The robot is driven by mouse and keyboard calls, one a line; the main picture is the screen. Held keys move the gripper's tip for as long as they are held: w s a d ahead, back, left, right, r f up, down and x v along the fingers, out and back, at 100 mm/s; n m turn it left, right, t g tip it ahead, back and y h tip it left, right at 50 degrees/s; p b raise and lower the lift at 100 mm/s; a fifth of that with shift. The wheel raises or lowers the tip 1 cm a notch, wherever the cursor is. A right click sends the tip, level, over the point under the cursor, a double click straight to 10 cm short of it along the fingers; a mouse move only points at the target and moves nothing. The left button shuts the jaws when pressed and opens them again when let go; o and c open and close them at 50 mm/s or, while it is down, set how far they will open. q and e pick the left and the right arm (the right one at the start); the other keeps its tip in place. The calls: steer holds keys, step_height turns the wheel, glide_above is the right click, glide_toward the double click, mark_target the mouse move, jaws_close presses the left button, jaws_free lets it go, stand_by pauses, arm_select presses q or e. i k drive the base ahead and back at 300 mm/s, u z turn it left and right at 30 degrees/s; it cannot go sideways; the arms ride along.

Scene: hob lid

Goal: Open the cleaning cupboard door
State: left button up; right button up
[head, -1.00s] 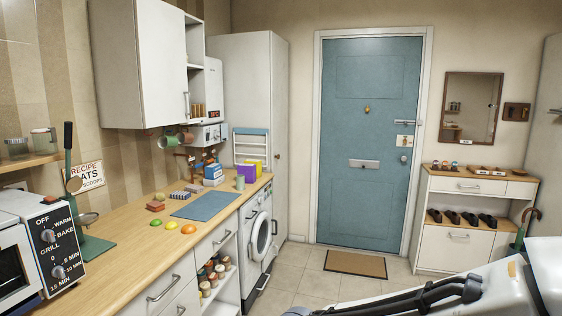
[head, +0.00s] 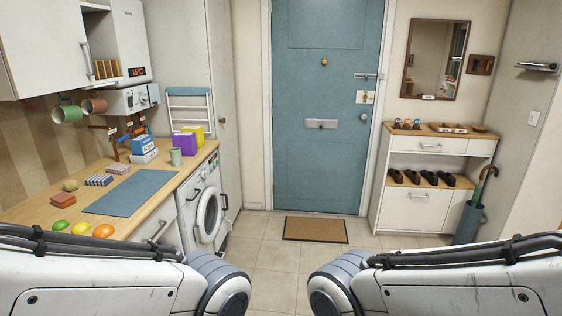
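A tall white cupboard (head: 185,50) stands between the worktop and the blue front door. Its narrow door (head: 229,85) faces right and looks shut, with a small brown knob (head: 222,121) at mid height. No label shows that it is the cleaning cupboard. My two arms come in low from the left and right, with their near joints at the bottom middle. Neither gripper is in view. Both arms are well short of the cupboard and apart from it.
The worktop (head: 30,205) runs along the left above a washing machine (head: 204,210). A doormat (head: 315,229) lies before the blue door (head: 325,90). A shoe cabinet (head: 415,212) and umbrella stand (head: 467,224) are at right. Tiled floor in the middle is clear.

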mark_target(217, 12)
steer(key=z, duration=0.5)
steer(key=i, duration=4)
steer(key=u, duration=1.1)
steer(key=i, duration=1)
steer(key=u, duration=0.4)
